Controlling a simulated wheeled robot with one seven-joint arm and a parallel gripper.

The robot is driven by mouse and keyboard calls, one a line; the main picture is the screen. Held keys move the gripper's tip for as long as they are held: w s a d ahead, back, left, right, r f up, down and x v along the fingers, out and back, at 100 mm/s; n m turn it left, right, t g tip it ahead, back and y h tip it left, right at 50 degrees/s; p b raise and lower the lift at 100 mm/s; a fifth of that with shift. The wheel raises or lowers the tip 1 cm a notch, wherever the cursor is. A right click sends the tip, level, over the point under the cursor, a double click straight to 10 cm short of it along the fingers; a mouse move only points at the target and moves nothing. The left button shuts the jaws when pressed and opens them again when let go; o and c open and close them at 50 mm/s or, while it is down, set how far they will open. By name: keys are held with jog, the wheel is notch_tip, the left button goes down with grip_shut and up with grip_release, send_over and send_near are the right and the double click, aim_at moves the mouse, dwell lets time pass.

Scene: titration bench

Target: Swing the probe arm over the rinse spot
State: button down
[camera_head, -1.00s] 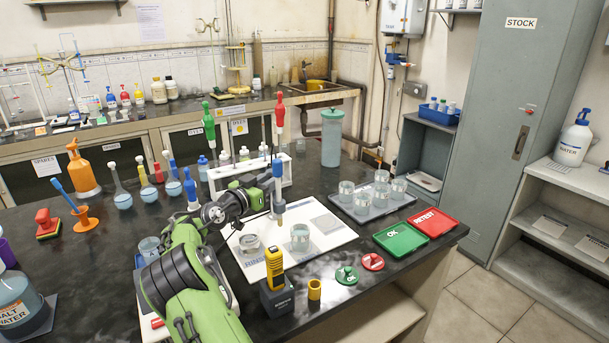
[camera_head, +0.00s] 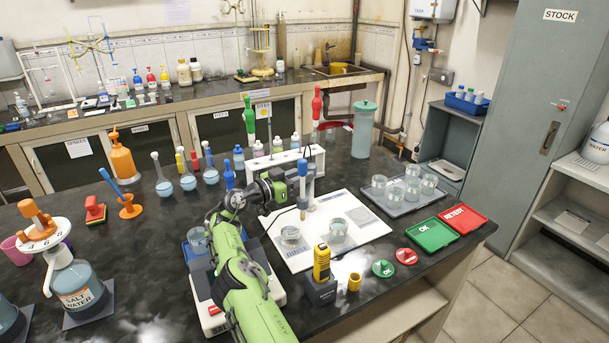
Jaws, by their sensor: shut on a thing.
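The probe (camera_head: 303,200), a thin upright rod with a dark tip, hangs above the white mat (camera_head: 368,236). My gripper (camera_head: 300,184) is at the probe's upper part, shut on the probe arm; the exact contact is hard to see.
A white rack (camera_head: 285,160) stands close behind my gripper. A yellow meter (camera_head: 321,264) stands in front of the mat. A grey tray (camera_head: 408,207) of beakers and the green OK tray (camera_head: 430,236) and red RETEST tray (camera_head: 463,220) lie to the right.

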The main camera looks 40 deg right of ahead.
jog(key=c, duration=0.9)
grip_release()
jog(key=shift+d, duration=0.1)
jog(key=a, duration=0.5)
jog(key=w+a, duration=0.1)
jog(key=a, duration=0.4)
jog(key=w+a+p, duration=0.1)
jog(key=a, duration=0.4)
jog(key=shift+a, duration=0.35)
